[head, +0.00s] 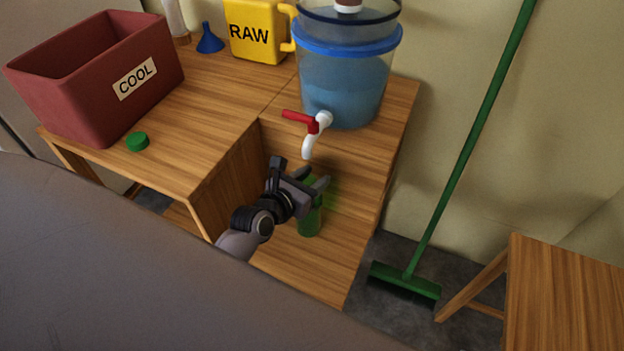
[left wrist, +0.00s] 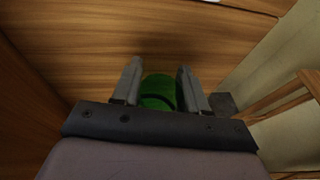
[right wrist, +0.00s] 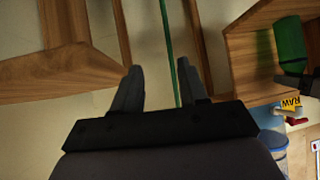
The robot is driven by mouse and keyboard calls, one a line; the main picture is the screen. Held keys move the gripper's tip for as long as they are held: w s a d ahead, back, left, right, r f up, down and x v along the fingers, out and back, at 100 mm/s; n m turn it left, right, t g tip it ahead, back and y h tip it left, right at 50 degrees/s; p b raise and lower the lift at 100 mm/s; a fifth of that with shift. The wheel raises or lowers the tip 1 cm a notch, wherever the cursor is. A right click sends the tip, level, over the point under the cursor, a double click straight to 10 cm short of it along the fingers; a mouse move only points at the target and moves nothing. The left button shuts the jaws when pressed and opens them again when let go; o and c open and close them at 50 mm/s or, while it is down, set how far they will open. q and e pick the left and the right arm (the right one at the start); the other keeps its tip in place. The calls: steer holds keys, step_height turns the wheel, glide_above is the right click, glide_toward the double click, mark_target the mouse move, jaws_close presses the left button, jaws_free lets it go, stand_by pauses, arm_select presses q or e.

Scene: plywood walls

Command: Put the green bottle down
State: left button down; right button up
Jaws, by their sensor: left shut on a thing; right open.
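The green bottle (head: 309,223) is upright over the lower wooden shelf (head: 335,262), below the dispenser's tap (head: 316,126). My left gripper (head: 304,180) is shut on its upper part and hides some of it. In the left wrist view the bottle (left wrist: 158,92) sits between the two fingers. The right wrist view also shows the bottle (right wrist: 290,42) at the right edge. I cannot tell whether its base touches the shelf. My right gripper (right wrist: 160,84) is open and empty, away from the bottle; it is not visible in the head view.
A blue water dispenser (head: 345,85) stands above the lower shelf. A red COOL crate (head: 95,95), green cap (head: 137,141), blue funnel (head: 209,40) and yellow RAW jug (head: 258,45) are on the upper counter. A green broom (head: 455,180) leans right. The shelf's front is clear.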

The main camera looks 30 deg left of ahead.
arm_select(q)
steer(key=c, duration=0.6)
jaws_free()
